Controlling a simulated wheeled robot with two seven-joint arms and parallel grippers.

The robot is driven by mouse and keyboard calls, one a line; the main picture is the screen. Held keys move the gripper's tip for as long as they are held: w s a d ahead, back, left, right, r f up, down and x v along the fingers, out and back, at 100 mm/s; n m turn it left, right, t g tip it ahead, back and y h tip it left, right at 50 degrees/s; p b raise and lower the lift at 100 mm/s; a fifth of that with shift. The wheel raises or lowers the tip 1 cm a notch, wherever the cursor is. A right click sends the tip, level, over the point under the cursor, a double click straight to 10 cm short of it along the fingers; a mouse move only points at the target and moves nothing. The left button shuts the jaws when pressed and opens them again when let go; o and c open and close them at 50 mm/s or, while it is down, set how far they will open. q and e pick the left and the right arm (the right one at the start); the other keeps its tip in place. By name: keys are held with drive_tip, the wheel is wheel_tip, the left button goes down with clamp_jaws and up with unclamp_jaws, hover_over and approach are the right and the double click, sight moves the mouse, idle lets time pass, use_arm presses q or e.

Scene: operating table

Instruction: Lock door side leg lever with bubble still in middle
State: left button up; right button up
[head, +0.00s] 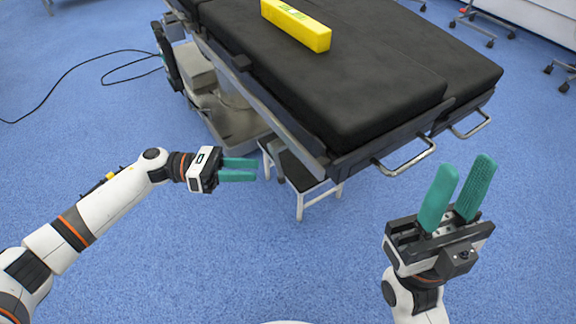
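A yellow spirit level (296,25) lies on the black padded operating table (365,95). Its green vial window shows on top, but the bubble is too small to tell. I cannot make out which part is the door side leg lever; the table's underside is partly hidden. My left gripper (256,170) has teal fingers a little apart with nothing between them, beside the table's lower left side. My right gripper (466,163) is open and empty, pointing up, in front of the table's near right end and apart from it.
A metal loop handle (408,162) juts from the table's near end, and another (474,126) sits to its right. A small white-framed stool (300,195) stands below the table. A black cable (75,65) lies on the floor at left. Blue floor in front is clear.

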use_arm(q)
drive_tip(key=d, duration=0.9)
drive_tip(key=shift+d+b, duration=0.2)
drive_tip(key=shift+b, duration=0.25)
clamp_jaws()
